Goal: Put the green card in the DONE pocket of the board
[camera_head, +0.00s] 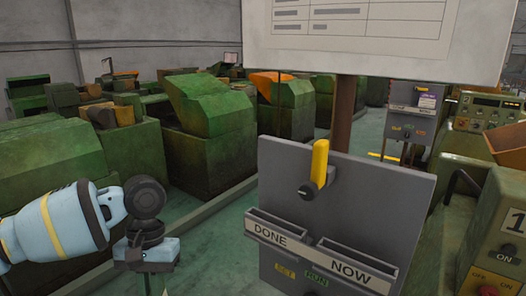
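The grey board (370,200) stands tilted in the right half of the head view. Its DONE pocket (270,236) is on the left and its NOW pocket (350,273) on the right. Both look empty from here, but their insides are partly hidden. I see no loose green card. My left gripper (150,258) is left of the board and apart from it. Its fingers are too hidden to tell whether they are open or shut. My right gripper is out of view.
A yellow bar (320,163) with a black knob stands upright on the board above the pockets. Below are yellow SET and green RUN markings. Green machines (210,120) fill the left and back. A control box (500,240) stands at the right.

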